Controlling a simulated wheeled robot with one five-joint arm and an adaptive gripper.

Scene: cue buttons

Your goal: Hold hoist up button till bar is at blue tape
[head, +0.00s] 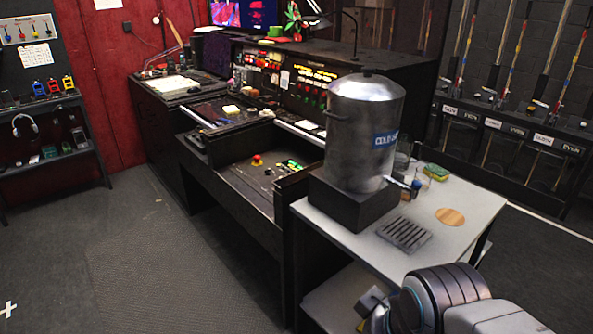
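A black control desk (240,190) stands in the middle of the head view. Its lower panel carries a red mushroom button (257,160) and a few small green controls (293,165). Its upright panel has rows of small red, green and amber lit buttons (315,75). I cannot tell which is the hoist up button; labels are too small to read. I cannot make out the bar or a blue tape mark for it. Part of my arm shows at the bottom right, in front of the pale table; no gripper fingers are visible.
A metal urn (365,125) on a black block stands on the pale table (400,270) beside the desk. A drip grille (404,234) and wooden disc (450,217) lie there. Rope locks (510,145) line the right wall. The floor (150,260) left of the desk is clear.

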